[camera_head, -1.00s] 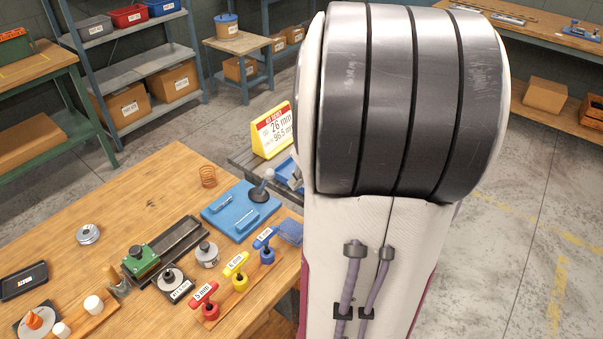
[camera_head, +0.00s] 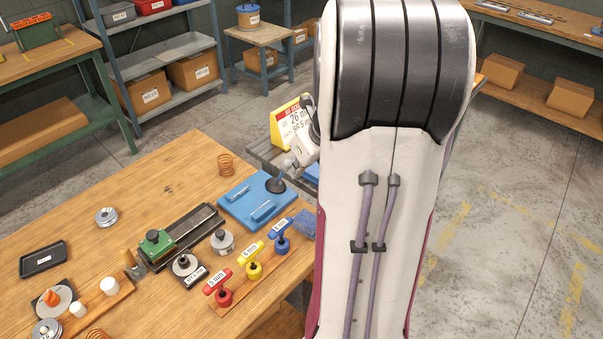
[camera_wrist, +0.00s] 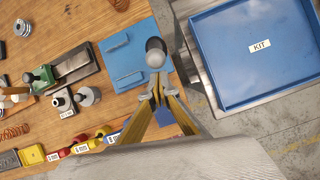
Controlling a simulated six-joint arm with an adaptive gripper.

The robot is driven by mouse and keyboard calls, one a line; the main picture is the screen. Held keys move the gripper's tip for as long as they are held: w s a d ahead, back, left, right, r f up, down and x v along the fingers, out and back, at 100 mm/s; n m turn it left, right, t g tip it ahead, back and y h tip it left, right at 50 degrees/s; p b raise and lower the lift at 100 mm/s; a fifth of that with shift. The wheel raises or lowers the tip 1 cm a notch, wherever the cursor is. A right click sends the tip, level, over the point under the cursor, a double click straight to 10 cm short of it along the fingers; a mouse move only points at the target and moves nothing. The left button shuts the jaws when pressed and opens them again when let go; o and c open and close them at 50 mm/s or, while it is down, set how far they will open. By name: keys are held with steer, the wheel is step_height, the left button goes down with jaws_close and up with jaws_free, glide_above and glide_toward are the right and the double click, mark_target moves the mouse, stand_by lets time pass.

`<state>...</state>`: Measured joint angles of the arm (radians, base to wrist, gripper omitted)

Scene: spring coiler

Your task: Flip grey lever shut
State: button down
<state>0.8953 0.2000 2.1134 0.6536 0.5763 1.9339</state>
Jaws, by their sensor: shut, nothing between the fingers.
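The grey lever (camera_head: 287,164) has a round knob and leans up and right from a black round base (camera_head: 275,185) on the blue plate (camera_head: 238,203). In the wrist view the grey knob (camera_wrist: 155,59) is just beyond the fingertips of my gripper (camera_wrist: 158,82), with the black base partly hidden behind it. The fingers are together and hold nothing. I cannot tell whether they touch the knob. The blue plate (camera_wrist: 120,62) lies left of the fingers. My arm hides much of the right side in the head view.
A blue tray labelled KIT (camera_wrist: 258,48) lies to the right. Red (camera_head: 222,286), yellow (camera_head: 253,260) and blue (camera_head: 281,235) T-handled tools stand in front of the plate. A green-topped fixture (camera_head: 157,244) is to the left. A yellow sign (camera_head: 291,122) stands behind.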

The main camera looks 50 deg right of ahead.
mark_target(287, 164)
steer(key=shift+w+r, duration=0.15)
steer(key=shift+w, duration=0.1)
stand_by(0.3)
steer(key=shift+w+r, duration=0.35)
steer(key=shift+w, duration=0.2)
steer(key=shift+w+r, duration=0.3)
steer(key=shift+w, duration=0.2)
steer(key=w, duration=1)
steer(key=shift+r, duration=0.45)
steer(key=shift+w, duration=0.2)
steer(key=shift+s+a, duration=0.1)
step_height(287, 164, up, 12)
steer(key=shift+w+a+f, duration=0.2)
steer(key=shift+w+a, duration=0.15)
steer(key=shift+a, duration=0.1)
